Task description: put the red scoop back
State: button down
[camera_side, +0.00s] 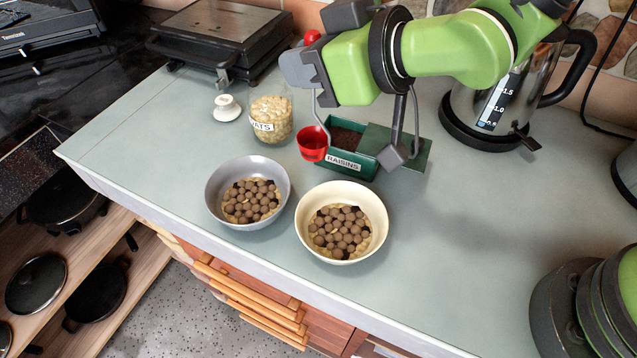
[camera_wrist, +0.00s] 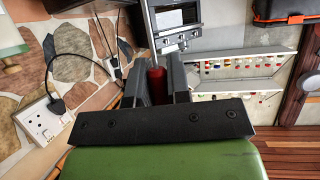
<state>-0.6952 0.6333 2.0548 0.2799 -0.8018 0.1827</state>
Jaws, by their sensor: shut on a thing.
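My gripper (camera_side: 300,68) is shut on the red handle of the scoop (camera_side: 312,143). The handle also shows between the fingers in the wrist view (camera_wrist: 157,85). In the side view the scoop's thin grey stem hangs down to its red cup, which is at the left end of the green raisins box (camera_side: 341,163). I cannot tell whether the cup touches the box.
A grey bowl (camera_side: 212,190) and a cream bowl (camera_side: 303,220) stand in front, both holding oats and brown balls. An oats jar (camera_side: 271,118) and a white lid (camera_side: 227,108) are at left. A kettle (camera_side: 490,110) stands at right, a grill (camera_side: 220,40) behind.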

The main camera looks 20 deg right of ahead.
send_over(310, 128)
notch_tip(310, 128, down, 5)
jog(key=shift+f, duration=2.4)
jog(key=c, duration=1.1)
grip_release()
